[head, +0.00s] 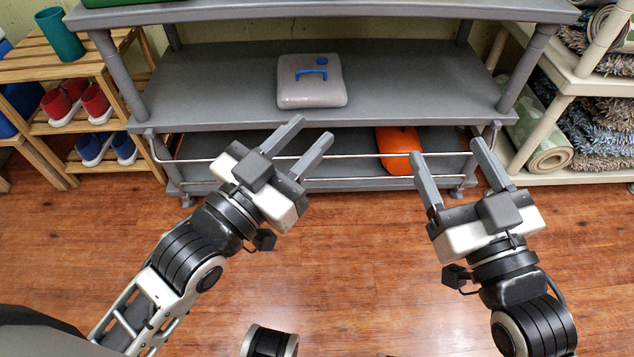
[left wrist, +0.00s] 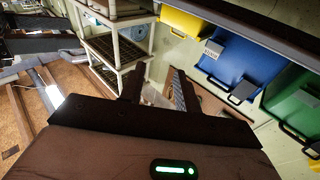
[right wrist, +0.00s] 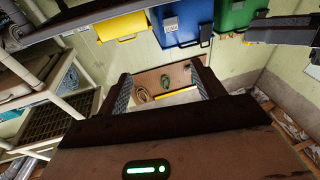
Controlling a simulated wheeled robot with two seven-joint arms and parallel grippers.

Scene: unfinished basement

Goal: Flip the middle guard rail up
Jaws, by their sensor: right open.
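A grey shelf unit stands ahead in the head view. A thin metal guard rail (head: 355,156) hangs below the front edge of its middle shelf (head: 220,90), crossing the opening above the bottom shelf. Its ends meet the unit near the left and right posts. My left gripper (head: 316,128) is open and empty, with its fingers overlapping the rail left of centre. My right gripper (head: 446,150) is open and empty, with its fingertips near the rail's right part. I cannot tell whether either touches it. Neither wrist view shows the rail clearly.
A grey case with a blue handle (head: 311,85) sits on the middle shelf. An orange object (head: 398,147) lies on the bottom shelf behind the rail. A wooden rack (head: 60,120) with shoes stands left; a cream shelf (head: 590,80) with rugs stands right. The floor in front is clear.

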